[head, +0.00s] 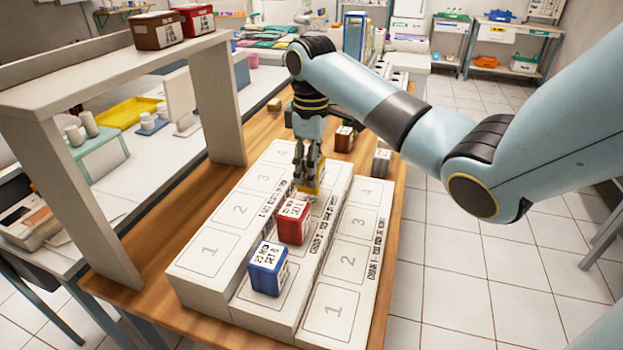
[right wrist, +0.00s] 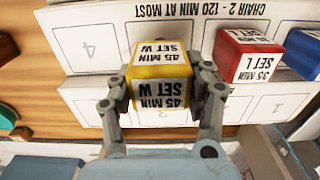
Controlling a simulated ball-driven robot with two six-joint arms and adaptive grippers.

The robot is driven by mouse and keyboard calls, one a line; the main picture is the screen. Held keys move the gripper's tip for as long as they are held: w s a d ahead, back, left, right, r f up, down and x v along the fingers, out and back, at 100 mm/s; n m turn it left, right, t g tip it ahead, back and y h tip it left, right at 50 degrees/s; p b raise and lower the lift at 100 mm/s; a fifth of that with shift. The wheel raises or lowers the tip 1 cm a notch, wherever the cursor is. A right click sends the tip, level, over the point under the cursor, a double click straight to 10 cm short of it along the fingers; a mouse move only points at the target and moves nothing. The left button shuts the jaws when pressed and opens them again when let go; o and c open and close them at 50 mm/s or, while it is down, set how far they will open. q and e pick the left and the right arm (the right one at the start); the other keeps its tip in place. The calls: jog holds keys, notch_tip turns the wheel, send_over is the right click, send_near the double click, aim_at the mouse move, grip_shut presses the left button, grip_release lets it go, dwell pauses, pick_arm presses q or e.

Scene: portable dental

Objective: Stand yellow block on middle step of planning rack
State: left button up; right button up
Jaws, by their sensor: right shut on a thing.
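The yellow block (head: 313,187), marked 45 MIN SET W, is between the fingers of my right gripper (head: 308,165). The right wrist view shows the yellow block (right wrist: 161,68) upright, with a finger of my right gripper (right wrist: 163,92) on each side. The planning rack (head: 205,272) is a pale stepped block with numbered squares. The yellow block is over the middle step, beyond the red block; I cannot tell whether it touches the step. My left gripper is not in view.
On the middle step stand a red block (head: 292,222) and, nearer, a blue block (head: 268,268). A brown block (head: 344,138) and a grey block (head: 381,162) stand beyond the rack. A raised shelf (head: 100,72) stands at left. The rack's left and right steps look empty.

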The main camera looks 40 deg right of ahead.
notch_tip(320, 180, down, 3)
jog(key=shift+r, duration=0.1)
jog(key=shift+f, duration=0.35)
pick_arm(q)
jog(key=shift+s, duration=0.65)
pick_arm(e)
jog(key=shift+s+f, duration=0.1)
jog(key=o, duration=1.2)
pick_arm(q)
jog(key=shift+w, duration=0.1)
pick_arm(e)
jog(key=shift+r, duration=0.4)
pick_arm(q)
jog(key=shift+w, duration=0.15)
pick_arm(e)
notch_tip(320, 180, up, 11)
jog(key=shift+r, duration=0.2)
